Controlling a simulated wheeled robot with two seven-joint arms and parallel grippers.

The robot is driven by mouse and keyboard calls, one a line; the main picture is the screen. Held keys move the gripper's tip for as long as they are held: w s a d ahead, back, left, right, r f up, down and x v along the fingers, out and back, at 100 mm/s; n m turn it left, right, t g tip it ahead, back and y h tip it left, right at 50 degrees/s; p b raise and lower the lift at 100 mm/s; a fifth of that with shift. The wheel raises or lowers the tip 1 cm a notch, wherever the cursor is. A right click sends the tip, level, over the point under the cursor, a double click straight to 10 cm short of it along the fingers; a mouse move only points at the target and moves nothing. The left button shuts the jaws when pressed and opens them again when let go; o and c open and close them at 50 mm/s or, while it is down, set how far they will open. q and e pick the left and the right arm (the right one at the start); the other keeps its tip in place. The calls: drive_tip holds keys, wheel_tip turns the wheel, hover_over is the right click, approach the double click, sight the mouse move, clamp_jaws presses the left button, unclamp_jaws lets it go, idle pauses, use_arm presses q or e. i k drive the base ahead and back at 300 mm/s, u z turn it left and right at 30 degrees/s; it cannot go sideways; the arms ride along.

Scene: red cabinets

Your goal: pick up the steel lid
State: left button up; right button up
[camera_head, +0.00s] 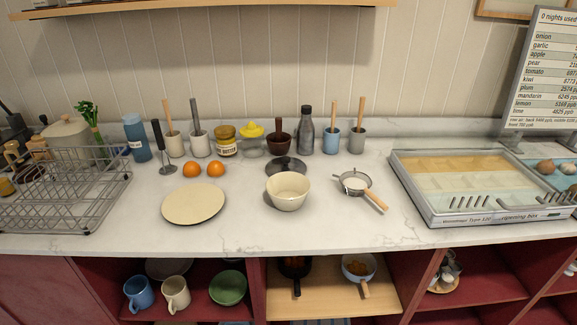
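A dark grey round lid with a knob on top (286,166) lies on the marble counter behind a cream bowl (288,190). It is the only lid I can make out lying on the open counter, and it looks dark rather than bright steel. The bowl's rim comes close to its front edge; I cannot tell whether they touch. Neither of my grippers shows in the head view.
A cream plate (193,203) and two oranges (204,169) lie left of the bowl. A strainer (354,182) lies right. Jars, bottles and utensil pots line the wall. A dish rack (68,201) and a display case (436,211) flank the counter; its front middle is clear.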

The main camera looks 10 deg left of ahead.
sight(286, 163)
drive_tip(key=k, duration=0.5)
drive_tip(key=u, duration=0.45)
drive_tip(key=i, duration=1)
drive_tip(key=u, duration=0.45)
